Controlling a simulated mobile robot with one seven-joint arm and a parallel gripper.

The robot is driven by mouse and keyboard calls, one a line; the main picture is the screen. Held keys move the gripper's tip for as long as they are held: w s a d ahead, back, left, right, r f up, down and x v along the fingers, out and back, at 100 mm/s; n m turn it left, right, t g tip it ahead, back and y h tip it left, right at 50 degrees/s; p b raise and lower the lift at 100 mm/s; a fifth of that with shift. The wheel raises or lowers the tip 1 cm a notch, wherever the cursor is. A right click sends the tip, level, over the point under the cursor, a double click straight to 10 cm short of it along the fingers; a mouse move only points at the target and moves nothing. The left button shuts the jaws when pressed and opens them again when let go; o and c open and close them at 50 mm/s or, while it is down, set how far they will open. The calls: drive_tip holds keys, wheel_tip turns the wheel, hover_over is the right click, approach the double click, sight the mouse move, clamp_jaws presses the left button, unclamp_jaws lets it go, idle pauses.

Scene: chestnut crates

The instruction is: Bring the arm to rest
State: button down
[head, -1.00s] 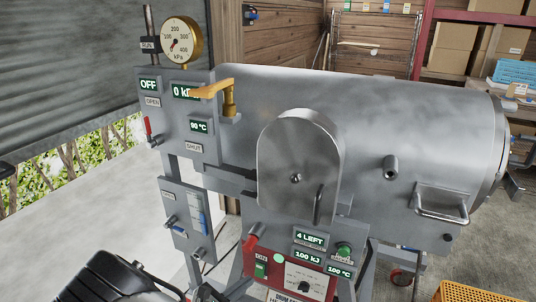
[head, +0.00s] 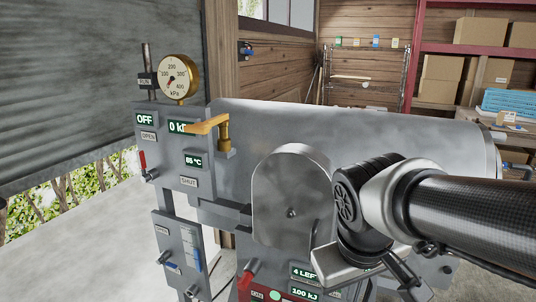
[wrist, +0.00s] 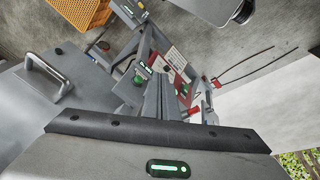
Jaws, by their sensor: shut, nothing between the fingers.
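My arm (head: 450,205) reaches in from the right edge of the head view and bends downward in front of the steel drum (head: 400,132). In the wrist view my gripper (wrist: 168,82) is shut and empty, its fingers pointing toward the drum's stand and the red control panel (wrist: 182,82). In the head view my arm's end covers part of the drum's lower front, and the fingertips cannot be made out clearly. I cannot tell how far the fingers are from the panel.
A grey panel with a pressure gauge (head: 180,76), a yellow lever (head: 207,124) and a display reading OFF (head: 145,118) stands at left. A round-topped steel cover (head: 290,195) is on the drum. A yellow crate (wrist: 78,10) lies on the floor. Shelves (head: 470,48) hold boxes.

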drive_tip(key=s+r+m+t+y+p, duration=0.1)
drive_tip(key=s+r+m+t+p, duration=0.1)
drive_tip(key=r+p, duration=1.2)
wheel_tip(320, 180, up, 4)
drive_tip(key=shift+s+r+m+p, duration=0.25)
drive_tip(key=shift+s+m+p, duration=0.2)
drive_tip(key=shift+s, duration=0.55)
